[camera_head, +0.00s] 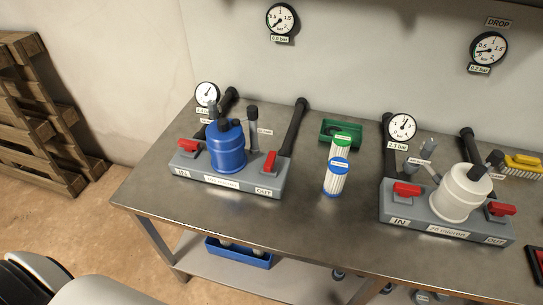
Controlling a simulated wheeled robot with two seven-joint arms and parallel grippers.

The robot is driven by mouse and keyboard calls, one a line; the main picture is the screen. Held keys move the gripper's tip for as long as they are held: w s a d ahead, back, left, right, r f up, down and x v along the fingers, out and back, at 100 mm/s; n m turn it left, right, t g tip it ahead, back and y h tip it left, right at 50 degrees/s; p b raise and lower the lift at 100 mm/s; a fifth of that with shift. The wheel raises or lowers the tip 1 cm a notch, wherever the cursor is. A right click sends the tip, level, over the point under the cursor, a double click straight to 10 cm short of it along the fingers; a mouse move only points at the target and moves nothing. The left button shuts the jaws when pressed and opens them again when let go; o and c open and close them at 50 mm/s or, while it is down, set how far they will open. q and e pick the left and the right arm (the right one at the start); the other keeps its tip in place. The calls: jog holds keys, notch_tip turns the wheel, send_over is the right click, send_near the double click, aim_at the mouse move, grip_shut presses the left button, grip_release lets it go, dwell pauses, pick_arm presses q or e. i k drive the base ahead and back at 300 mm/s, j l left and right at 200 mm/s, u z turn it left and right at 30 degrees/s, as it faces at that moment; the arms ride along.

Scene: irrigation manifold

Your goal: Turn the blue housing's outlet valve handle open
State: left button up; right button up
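The blue housing (226,146) stands on a grey manifold block (210,179) at the left of the bench. Its outlet valve has a red handle (269,162) at the block's right end, above the OUT label (263,191). This handle points up and down in the picture. The red inlet handle (188,146) at the left end, above the IN label, lies more left to right, so the two differ in direction. Neither of my grippers shows in the head view, and nothing touches the handles.
A white housing (461,192) with two red handles stands on a second block at the right. Filter cartridges (338,175) and a green tray (334,127) sit between. Dark pipes rise behind both blocks. The bench front (300,225) is clear. Pallets (35,110) stand at far left.

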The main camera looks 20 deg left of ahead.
aim_at(269, 164)
jog(key=k+l+u, duration=0.1)
jog(key=l, duration=0.25)
jog(key=l+u, duration=0.1)
jog(key=l, duration=0.25)
jog(key=k+l, duration=0.15)
jog(key=l, duration=0.15)
jog(key=k+l+u, duration=0.15)
jog(key=l, duration=0.2)
